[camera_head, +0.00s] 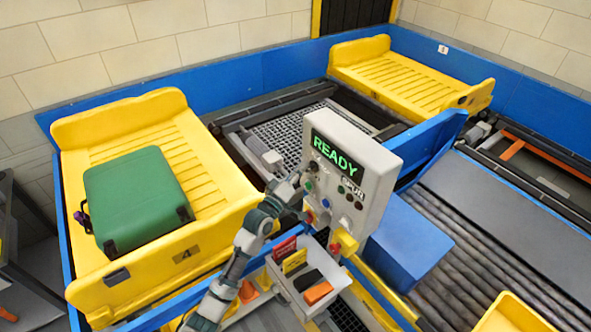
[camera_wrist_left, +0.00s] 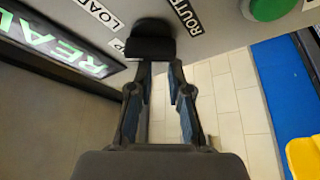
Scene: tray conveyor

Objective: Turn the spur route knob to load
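The grey control box (camera_head: 345,175) stands mid-view in the head view, with a lit READY display, buttons and lamps. In the left wrist view a black knob (camera_wrist_left: 150,42) sits on its face between labels reading LOAD (camera_wrist_left: 100,14) and ROUTE (camera_wrist_left: 182,14). My left gripper (camera_head: 298,186) is at the left side of the box face. In the wrist view its fingertips (camera_wrist_left: 160,66) are apart, close in front of the knob; contact cannot be told. The knob's pointing direction is unclear. In the head view the gripper hides part of the panel. My right gripper is out of view.
A green suitcase (camera_head: 135,198) lies in a yellow tray (camera_head: 215,170) at left. Another yellow tray (camera_head: 400,80) stands at the back. A bin (camera_head: 285,275) with coloured cards hangs below the box. A blue block (camera_head: 408,240) stands right of it, near rollers (camera_head: 470,255).

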